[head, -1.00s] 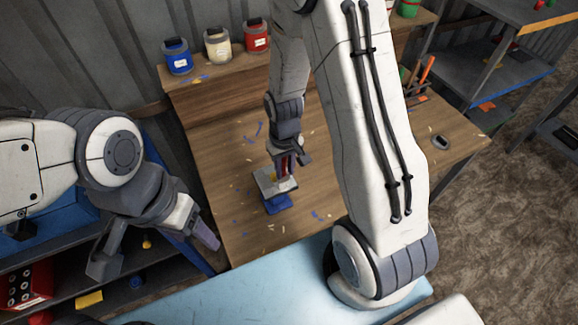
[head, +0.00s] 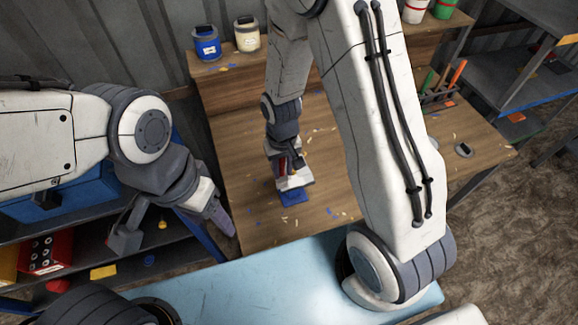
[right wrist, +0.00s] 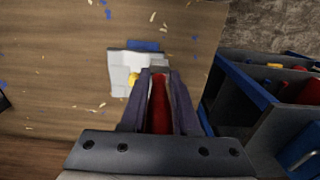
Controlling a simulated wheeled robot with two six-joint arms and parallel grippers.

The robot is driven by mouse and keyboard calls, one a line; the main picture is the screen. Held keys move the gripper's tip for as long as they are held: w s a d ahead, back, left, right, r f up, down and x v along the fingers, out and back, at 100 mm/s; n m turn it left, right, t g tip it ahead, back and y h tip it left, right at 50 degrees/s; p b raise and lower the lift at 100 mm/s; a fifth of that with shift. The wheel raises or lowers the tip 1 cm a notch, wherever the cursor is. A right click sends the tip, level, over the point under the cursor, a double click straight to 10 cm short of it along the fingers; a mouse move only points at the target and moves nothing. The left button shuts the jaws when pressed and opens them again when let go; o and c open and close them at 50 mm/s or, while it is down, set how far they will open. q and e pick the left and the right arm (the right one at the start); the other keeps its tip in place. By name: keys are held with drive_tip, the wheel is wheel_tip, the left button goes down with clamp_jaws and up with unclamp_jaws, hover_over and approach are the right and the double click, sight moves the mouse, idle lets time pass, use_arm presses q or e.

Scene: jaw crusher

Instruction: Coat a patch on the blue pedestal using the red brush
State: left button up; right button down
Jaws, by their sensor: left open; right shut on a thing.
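The blue pedestal (head: 293,197) stands on the wooden bench, with a pale grey block (head: 298,181) on top. Its blue edge (right wrist: 143,45) and the pale block (right wrist: 118,72) also show in the right wrist view. My right gripper (head: 288,164) is shut on the red brush (right wrist: 158,105), directly over the pedestal. The brush's lower end is hidden, so I cannot tell whether it touches the block. A small yellow spot (right wrist: 133,79) shows beside the gripper. My left gripper (head: 172,228) is open and empty, left of the bench.
A blue jar (head: 207,43) and a cream jar (head: 246,34) stand on the back shelf. A holder with tools (head: 440,92) and a dark round object (head: 463,150) are at the bench's right. Shelving with boxes (head: 60,190) is at left. Bench around the pedestal is mostly clear.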

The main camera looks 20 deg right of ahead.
drive_tip(key=shift+s, duration=0.1)
wheel_tip(320, 180, up, 5)
drive_tip(key=p, duration=0.4)
idle(0.3)
idle(0.4)
